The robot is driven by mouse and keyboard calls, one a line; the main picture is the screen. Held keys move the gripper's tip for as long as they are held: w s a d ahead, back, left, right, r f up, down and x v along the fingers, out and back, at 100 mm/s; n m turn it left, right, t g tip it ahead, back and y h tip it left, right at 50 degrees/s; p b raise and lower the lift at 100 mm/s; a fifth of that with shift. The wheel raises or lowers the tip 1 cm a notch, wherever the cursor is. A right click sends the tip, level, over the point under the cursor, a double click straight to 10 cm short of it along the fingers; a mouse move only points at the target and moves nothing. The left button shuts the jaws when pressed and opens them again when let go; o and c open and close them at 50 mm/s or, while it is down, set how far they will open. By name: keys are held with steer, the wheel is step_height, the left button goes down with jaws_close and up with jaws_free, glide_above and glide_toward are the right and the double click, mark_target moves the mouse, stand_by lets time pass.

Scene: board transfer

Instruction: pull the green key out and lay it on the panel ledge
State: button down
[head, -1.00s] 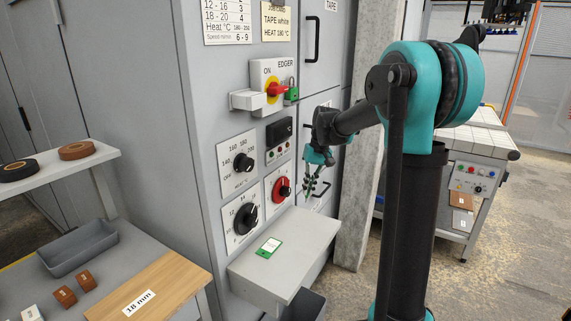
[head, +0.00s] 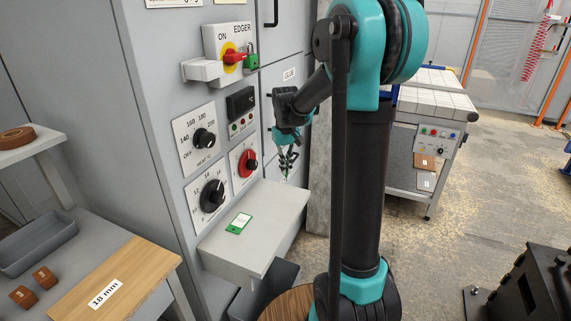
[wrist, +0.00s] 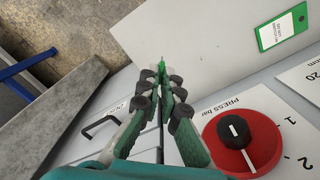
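My gripper (wrist: 161,82) has its fingers close together, with the green key (wrist: 162,63) between the tips. Only a thin strip of the key shows past the fingertips. In the head view my gripper (head: 288,163) hangs fingers down, right of the red knob and in front of the grey cabinet, apart from it. The pale panel ledge (head: 262,232) sticks out below the knobs; in the wrist view the ledge (wrist: 190,45) lies beyond the fingertips. I cannot tell the key's height above it.
A green-edged tag (head: 239,223) lies on the ledge; its rest is clear. A black knob (head: 213,195) and a red knob (head: 249,164) stick out of the panel above. A green padlock (head: 251,62) hangs by the red switch. A wooden board (head: 125,275) lies at the left.

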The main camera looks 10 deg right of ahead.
steer(key=shift+f, duration=2.65)
steer(key=c, duration=1.6)
jaws_free()
steer(key=shift+c, duration=0.2)
step_height(320, 180, up, 12)
